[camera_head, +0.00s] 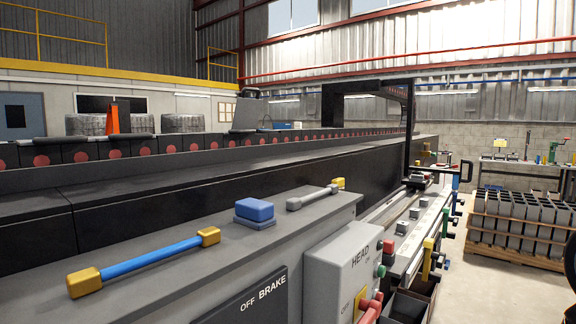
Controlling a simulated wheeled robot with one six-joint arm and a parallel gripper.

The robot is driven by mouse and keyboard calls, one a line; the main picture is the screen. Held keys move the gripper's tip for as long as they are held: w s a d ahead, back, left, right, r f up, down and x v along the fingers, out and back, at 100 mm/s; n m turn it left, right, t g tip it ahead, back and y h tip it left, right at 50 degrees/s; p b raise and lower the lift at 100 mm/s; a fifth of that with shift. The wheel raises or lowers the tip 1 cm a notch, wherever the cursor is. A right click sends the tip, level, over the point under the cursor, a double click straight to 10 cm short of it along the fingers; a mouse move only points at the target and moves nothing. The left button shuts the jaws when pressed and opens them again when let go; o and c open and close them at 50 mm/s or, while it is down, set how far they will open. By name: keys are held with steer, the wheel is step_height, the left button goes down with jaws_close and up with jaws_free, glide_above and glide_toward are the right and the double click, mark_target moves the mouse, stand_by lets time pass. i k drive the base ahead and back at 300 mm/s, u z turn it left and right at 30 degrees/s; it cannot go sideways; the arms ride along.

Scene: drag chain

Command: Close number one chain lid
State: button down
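A long row of dark chain links with red round dots (82,157) runs along the top of the machine, from the left edge away toward the back. A grey plate (244,117) stands up, slightly tilted, above the row left of the middle; it looks like a raised lid, but no number on it can be read. An upright orange piece (113,118) stands above the near part of the row. I cannot tell which of these parts is number one. My gripper does not show in this view.
A grey bench top carries a blue bar with yellow ends (150,262), a blue block (254,210) and a grey handle (314,195). A HEAD control box (341,268) and coloured levers stand at right. Bare floor (490,265) lies beside a pallet of grey blocks (510,220).

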mark_target(247, 112)
steer(key=z, duration=1.15)
steer(key=i, duration=2.4)
steer(key=u, duration=1.75)
